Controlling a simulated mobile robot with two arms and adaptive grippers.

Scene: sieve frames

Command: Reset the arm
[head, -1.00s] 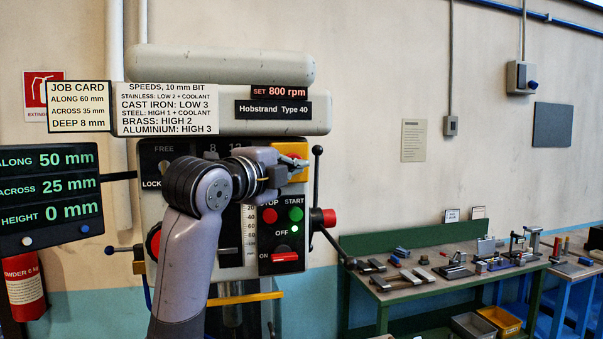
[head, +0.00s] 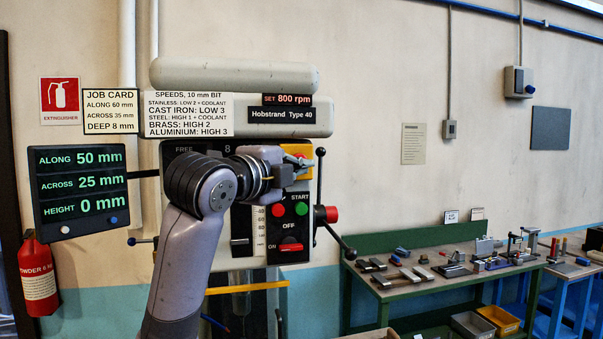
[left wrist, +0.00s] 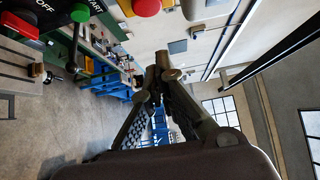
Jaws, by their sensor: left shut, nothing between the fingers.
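The grey drill machine (head: 240,115) fills the middle of the head view, with its dark control panel (head: 285,255) below. My left arm rises in front of the panel and hides part of its upper half. My left gripper (head: 304,169) points right, in front of the yellow-backed part at the panel's upper right. It is shut and empty. In the left wrist view the gripper's fingers (left wrist: 160,62) come together at the tips, with nothing between them. My right gripper is not in view.
A lever with black knobs (head: 320,190) and a red knob (head: 328,214) stand just right of the gripper. A readout display (head: 80,190) hangs at left, above a red extinguisher (head: 37,275). A green workbench (head: 400,238) with tools stands right. Open floor (left wrist: 60,125) shows in the wrist view.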

